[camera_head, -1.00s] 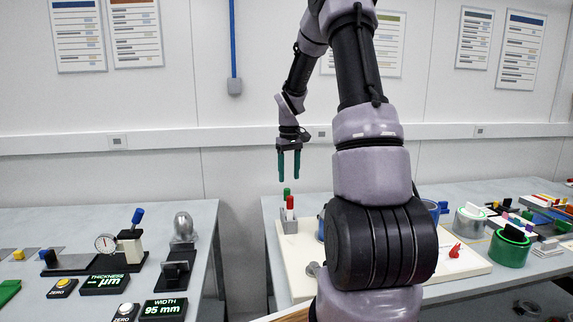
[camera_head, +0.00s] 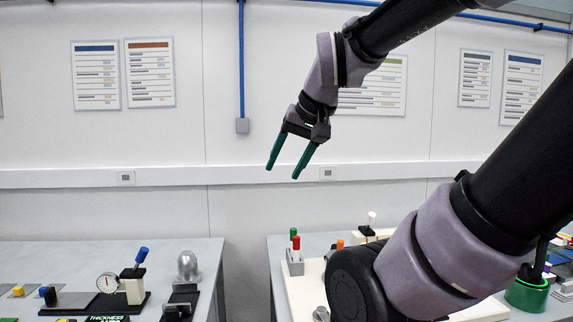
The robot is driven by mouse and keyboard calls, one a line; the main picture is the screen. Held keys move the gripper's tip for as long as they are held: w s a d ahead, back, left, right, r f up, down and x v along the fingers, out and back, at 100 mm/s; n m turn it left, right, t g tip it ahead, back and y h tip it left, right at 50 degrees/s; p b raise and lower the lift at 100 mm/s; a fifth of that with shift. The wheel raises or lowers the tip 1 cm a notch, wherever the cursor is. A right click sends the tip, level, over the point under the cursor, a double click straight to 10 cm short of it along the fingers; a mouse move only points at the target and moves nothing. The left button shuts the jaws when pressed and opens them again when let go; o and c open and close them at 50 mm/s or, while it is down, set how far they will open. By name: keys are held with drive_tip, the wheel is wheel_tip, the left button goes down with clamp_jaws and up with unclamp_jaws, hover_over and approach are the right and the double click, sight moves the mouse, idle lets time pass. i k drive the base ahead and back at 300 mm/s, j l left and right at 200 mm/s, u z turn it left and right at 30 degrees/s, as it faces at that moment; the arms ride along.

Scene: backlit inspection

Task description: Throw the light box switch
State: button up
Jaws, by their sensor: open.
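My gripper (camera_head: 284,172) is open and empty. Its two green fingers point down and a little left, in front of the wall and well above the tables. A white slab (camera_head: 308,270), which may be the light box, lies on the right table. My arm covers much of it. A grey knob (camera_head: 321,314) shows at the slab's front, cut by the picture's lower edge. A small lever with a white tip (camera_head: 371,218) stands on a pale base behind the slab. I cannot tell which part is the light box switch.
A grey holder (camera_head: 294,266) with red and green tipped pieces stands at the slab's left back. The left table (camera_head: 75,255) carries a dial gauge (camera_head: 107,283) and a metal dome (camera_head: 188,266). A gap separates the tables.

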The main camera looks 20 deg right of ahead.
sight(371, 218)
drive_tip(key=k+z, duration=0.2)
drive_tip(key=z, duration=0.15)
drive_tip(key=k+z, duration=0.2)
drive_tip(key=z, duration=0.15)
drive_tip(key=k+l+z, duration=0.15)
drive_tip(key=z, duration=0.2)
drive_tip(key=k, duration=0.05)
